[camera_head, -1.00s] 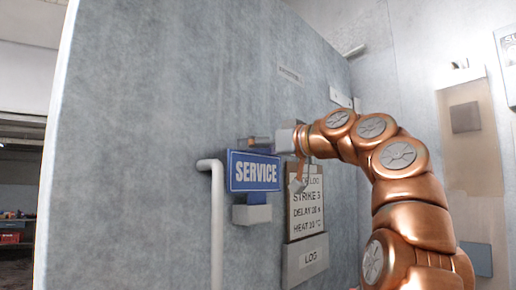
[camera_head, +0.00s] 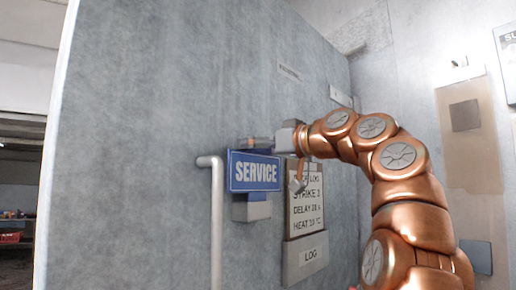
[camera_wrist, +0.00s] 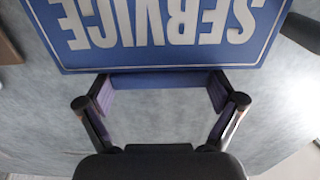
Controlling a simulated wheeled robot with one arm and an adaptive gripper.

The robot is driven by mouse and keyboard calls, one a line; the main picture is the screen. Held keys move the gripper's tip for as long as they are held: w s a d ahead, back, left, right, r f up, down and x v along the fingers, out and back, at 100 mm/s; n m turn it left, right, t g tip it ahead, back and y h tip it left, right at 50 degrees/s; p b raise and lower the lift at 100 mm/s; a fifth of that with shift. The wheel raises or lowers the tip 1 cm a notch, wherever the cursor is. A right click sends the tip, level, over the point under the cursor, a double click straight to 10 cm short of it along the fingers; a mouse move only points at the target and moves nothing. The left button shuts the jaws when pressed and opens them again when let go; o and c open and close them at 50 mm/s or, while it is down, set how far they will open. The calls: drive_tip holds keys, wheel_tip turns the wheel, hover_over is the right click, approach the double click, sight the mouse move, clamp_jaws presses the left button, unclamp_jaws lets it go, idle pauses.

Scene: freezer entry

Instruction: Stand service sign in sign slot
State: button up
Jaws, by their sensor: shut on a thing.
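The blue service sign (camera_head: 254,171) with white lettering stands upright in front of the grey wall panel in the head view. My gripper (camera_head: 262,143) is at the sign's upper edge, partly hidden by it. In the wrist view the sign (camera_wrist: 160,30) appears upside down, and the fingers of my gripper (camera_wrist: 160,100) are shut on a blue strip at its edge. A small grey block (camera_head: 252,211), seemingly the sign slot, sits directly below the sign. A narrow blue part shows between the sign face and the block. I cannot tell whether it is seated in the slot.
A pale vertical pipe handle (camera_head: 216,225) stands just left of the sign. A log board (camera_head: 305,215) and a grey log box (camera_head: 306,260) are on the panel to the right, close to my arm. The panel above the sign is mostly bare.

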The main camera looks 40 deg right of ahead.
drive_tip(key=shift+f+b, duration=0.7)
drive_tip(key=shift+f, duration=0.05)
idle(0.5)
drive_tip(key=o, duration=0.7)
drive_tip(key=shift+s, duration=0.1)
drive_tip(key=v, duration=1.1)
drive_tip(key=shift+s+d, duration=0.15)
drive_tip(key=shift+s, duration=0.25)
